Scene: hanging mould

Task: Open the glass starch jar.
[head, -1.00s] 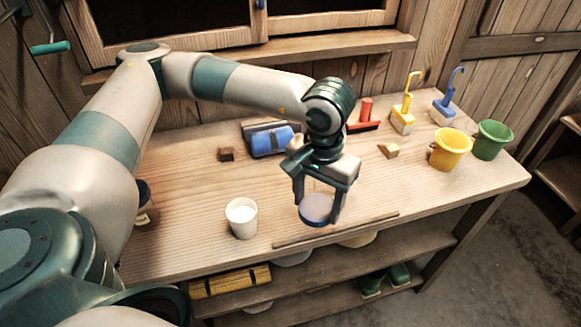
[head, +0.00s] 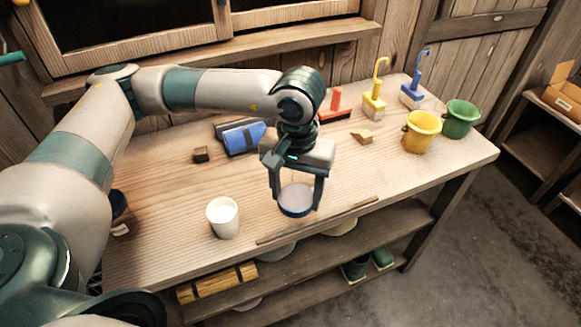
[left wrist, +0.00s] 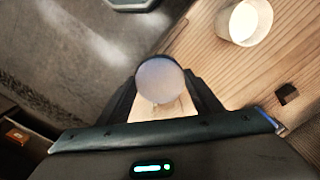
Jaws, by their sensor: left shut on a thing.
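My left gripper (head: 294,192) points down over the front of the workbench. It is shut on a round blue-rimmed lid (head: 295,201) with a pale grey face. The lid also shows between the fingers in the left wrist view (left wrist: 160,80). I cannot tell whether it touches anything beneath. A white round container (head: 222,220) with white contents stands upright on the bench, left of the gripper; it also shows in the left wrist view (left wrist: 244,20). A jar with a dark blue top (head: 120,213) stands at the far left, partly hidden by my arm. My right gripper is not in view.
The workbench (head: 160,180) has a thin rod (head: 315,220) along its front. Yellow (head: 421,132) and green (head: 461,119) buckets stand at the right.

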